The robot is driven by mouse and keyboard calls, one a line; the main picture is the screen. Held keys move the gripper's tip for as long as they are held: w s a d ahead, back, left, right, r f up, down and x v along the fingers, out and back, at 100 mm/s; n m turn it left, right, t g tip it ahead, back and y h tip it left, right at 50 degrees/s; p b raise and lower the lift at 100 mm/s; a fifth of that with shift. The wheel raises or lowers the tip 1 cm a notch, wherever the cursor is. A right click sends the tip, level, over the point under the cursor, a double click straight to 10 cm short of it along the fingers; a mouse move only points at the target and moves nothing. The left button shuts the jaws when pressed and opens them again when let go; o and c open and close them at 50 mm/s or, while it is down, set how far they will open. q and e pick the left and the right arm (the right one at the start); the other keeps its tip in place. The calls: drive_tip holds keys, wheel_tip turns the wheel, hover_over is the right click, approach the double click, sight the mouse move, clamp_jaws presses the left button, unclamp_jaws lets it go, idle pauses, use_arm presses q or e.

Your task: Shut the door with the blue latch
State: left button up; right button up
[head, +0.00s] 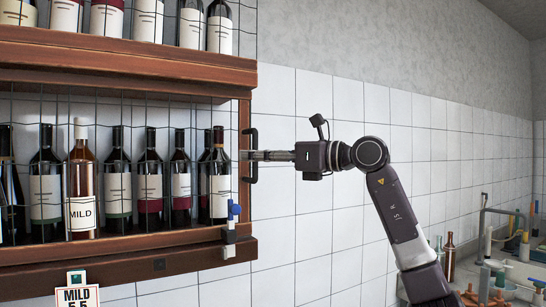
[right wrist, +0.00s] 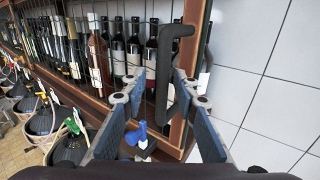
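The wire-mesh door (head: 105,109) with a wooden edge covers the middle shelf of bottles. Its black handle (head: 254,134) is on the right edge, and it also shows in the right wrist view (right wrist: 172,62). The blue latch (head: 234,211) is below the handle, at the shelf's lower right corner; it also shows in the right wrist view (right wrist: 142,132). My right gripper (head: 256,155) is at the handle. In the right wrist view its fingers (right wrist: 157,92) are spread, with the handle between them. I cannot tell whether the door sits flush. My left gripper is out of view.
Wine bottles (head: 150,185) stand behind the mesh, with one labelled MILD. A MILD price sign (head: 77,296) is below the shelf. Several demijohns (right wrist: 70,150) stand on the floor. The white tiled wall (head: 300,220) right of the shelf is clear.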

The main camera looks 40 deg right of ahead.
drive_tip(key=v, duration=1.1)
drive_tip(key=shift+s, duration=0.2)
idle(0.4)
